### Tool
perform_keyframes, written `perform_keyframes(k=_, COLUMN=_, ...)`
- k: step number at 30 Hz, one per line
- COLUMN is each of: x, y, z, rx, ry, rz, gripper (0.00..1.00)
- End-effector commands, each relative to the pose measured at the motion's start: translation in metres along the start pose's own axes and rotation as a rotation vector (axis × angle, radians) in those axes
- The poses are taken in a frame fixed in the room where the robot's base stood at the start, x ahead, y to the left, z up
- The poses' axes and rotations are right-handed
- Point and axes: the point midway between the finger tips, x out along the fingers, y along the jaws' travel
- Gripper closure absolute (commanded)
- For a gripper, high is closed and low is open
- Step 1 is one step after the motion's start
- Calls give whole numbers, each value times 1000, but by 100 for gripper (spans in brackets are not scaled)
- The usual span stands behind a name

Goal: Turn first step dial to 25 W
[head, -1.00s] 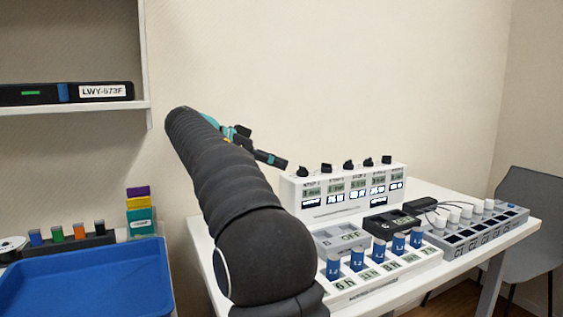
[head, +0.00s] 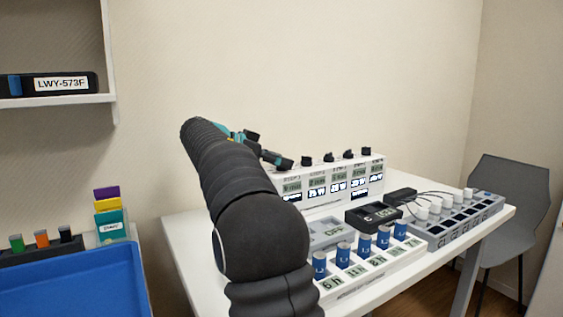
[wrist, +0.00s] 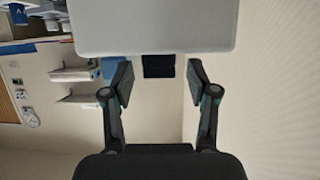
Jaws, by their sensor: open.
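A white dial box (head: 335,207) stands on the table with a row of black knobs on top and small displays labelled by step on its front. The leftmost knob is hidden in the head view behind a finger of my gripper (head: 268,150). The first step display (head: 291,187) is partly lit, but its number is too small to read. In the wrist view my gripper (wrist: 158,82) is open. A dark knob (wrist: 158,66) on the white box edge (wrist: 155,30) shows between its fingers, with a gap on each side.
In front of the box are a grey unit (head: 328,232), a black device (head: 374,215) and a white rack (head: 375,272) with blue cylinders. A grey cabled block (head: 445,235) is at right. A blue tray (head: 75,280) and a shelf (head: 60,101) are at left.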

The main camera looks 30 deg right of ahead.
Motion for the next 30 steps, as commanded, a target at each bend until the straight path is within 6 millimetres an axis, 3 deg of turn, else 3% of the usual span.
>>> perform_keyframes(k=4, x=10, y=1, z=0, rx=-1, ry=0, rz=2, gripper=41)
perform_keyframes(k=13, x=11, y=0, z=0, rx=0, ry=0, rz=1, gripper=41)
perform_keyframes(k=20, x=11, y=0, z=0, rx=0, ry=0, rz=1, gripper=99)
perform_keyframes(k=30, x=12, y=1, z=2, rx=-12, ry=0, rz=-32, gripper=100)
